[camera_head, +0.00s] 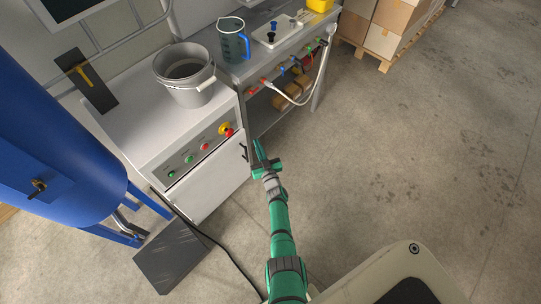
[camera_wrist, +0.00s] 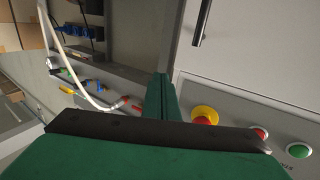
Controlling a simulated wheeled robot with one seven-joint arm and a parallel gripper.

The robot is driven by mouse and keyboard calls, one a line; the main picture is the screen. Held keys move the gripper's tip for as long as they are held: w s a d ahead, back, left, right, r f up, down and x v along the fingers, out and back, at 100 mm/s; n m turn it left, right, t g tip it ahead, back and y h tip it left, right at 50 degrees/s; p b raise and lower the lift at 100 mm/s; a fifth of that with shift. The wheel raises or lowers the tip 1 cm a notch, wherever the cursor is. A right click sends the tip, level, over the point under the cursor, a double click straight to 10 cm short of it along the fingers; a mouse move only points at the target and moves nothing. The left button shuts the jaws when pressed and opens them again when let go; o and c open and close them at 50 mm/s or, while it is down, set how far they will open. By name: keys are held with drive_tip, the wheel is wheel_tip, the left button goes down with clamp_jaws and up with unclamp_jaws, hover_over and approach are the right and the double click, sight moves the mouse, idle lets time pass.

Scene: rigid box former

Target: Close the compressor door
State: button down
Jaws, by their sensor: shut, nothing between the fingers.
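The compressor is a white cabinet (camera_head: 133,108) with a sloped grey control panel on its front. Its white door (camera_head: 212,178) is below the panel and looks flush or almost flush with the front; I cannot tell whether a small gap is left. A dark vertical handle (camera_head: 243,152) is near the door's right edge. My green gripper (camera_head: 261,158) is just right of the handle, apart from it, shut and empty. In the wrist view the shut fingers (camera_wrist: 166,97) point toward the cabinet's side edge, with the door (camera_wrist: 255,50) and handle (camera_wrist: 201,22) to their right.
A grey bucket (camera_head: 185,92) stands on the cabinet. A grey workbench (camera_head: 250,68) with a jug (camera_head: 232,45) and coloured fittings (camera_head: 283,72) adjoins it on the right. A blue tank (camera_head: 60,150) stands left. A cable (camera_head: 222,246) lies on the floor. The floor at right is clear.

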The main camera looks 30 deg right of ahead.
drive_tip(key=s+d, duration=0.1)
drive_tip(key=s, duration=0.6)
drive_tip(key=shift+d, duration=0.25)
drive_tip(key=s+a+r, duration=0.2)
drive_tip(key=s+a, duration=0.3)
drive_tip(key=a, duration=0.3)
drive_tip(key=s+a+r+m, duration=0.1)
drive_tip(key=s+a, duration=0.3)
drive_tip(key=a, duration=0.4)
drive_tip(key=s+a+r, duration=0.2)
drive_tip(key=s+a, duration=0.3)
drive_tip(key=a, duration=0.4)
drive_tip(key=s+a+r+g+y, duration=0.1)
drive_tip(key=s+a+r, duration=0.1)
drive_tip(key=s+r, duration=0.35)
drive_tip(key=s+a+r, duration=0.2)
drive_tip(key=s+a, duration=0.1)
drive_tip(key=s, duration=0.5)
drive_tip(key=s+r+n+y, duration=0.1)
drive_tip(key=s+r, duration=0.4)
drive_tip(key=r, duration=0.2)
drive_tip(key=s+r+n+g+y, duration=0.1)
drive_tip(key=s+r+n, duration=0.1)
drive_tip(key=s+r, duration=0.3)
wheel_tip(320, 180, up, 3)
drive_tip(key=shift+s+r+n+y, duration=0.15)
drive_tip(key=shift+s+n+y, duration=0.15)
drive_tip(key=shift+y, duration=0.1)
